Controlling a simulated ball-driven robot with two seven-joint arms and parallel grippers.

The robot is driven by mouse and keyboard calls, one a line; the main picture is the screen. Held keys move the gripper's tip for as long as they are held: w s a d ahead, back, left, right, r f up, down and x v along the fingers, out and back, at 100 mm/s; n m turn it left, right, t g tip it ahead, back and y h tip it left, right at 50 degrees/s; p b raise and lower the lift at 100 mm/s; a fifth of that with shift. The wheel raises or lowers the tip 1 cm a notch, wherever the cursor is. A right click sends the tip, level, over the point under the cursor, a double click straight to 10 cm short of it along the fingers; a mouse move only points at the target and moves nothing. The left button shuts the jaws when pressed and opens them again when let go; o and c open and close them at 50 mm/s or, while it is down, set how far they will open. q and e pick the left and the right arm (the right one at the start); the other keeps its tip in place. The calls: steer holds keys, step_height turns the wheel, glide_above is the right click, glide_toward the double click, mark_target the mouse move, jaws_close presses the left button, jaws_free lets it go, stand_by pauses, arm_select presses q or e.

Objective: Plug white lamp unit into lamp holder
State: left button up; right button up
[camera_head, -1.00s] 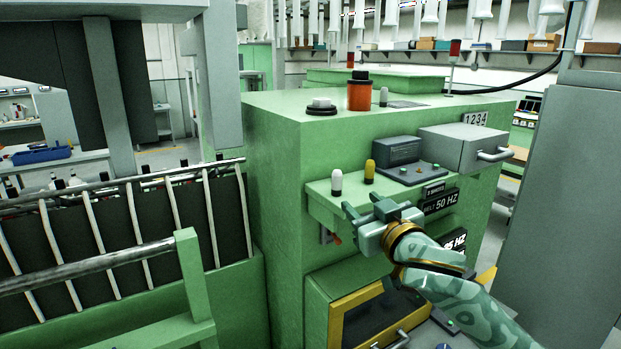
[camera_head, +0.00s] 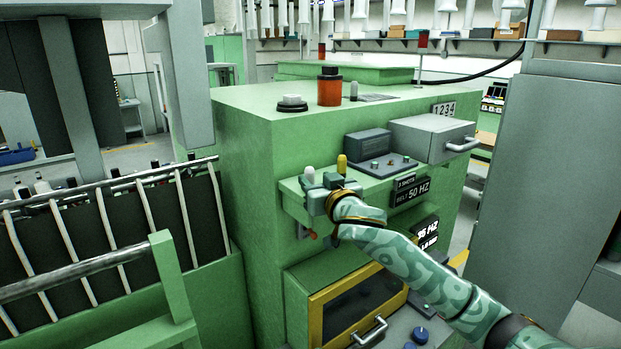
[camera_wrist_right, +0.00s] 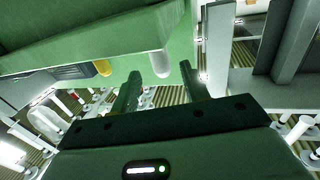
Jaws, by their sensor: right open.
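The white lamp unit (camera_head: 309,173) is a small upright capsule at the left end of the green ledge (camera_head: 375,185) on the machine's front. My right gripper (camera_head: 316,182) is open at that end of the ledge, close to the white lamp, and partly hides its lower part. In the right wrist view the white lamp (camera_wrist_right: 162,62) shows between the two open fingers, near their tips; I see no grip on it. I cannot tell for sure which part is the lamp holder. My left gripper is not in view.
A yellow lamp (camera_head: 342,164) stands just right of the white one. Behind it are a dark control box (camera_head: 367,143) and a grey drawer (camera_head: 432,138). A railed conveyor (camera_head: 110,235) lies left.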

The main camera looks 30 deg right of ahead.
mark_target(311, 176)
steer(key=w, duration=0.1)
steer(key=w+p, duration=0.1)
steer(key=w, duration=0.2)
steer(key=shift+d, duration=0.25)
steer(key=shift+w+f, duration=0.15)
steer(key=shift+w, duration=0.2)
steer(key=shift+s+d, duration=0.1)
steer(key=shift+s, duration=0.05)
steer(key=c, duration=0.3)
jaws_close()
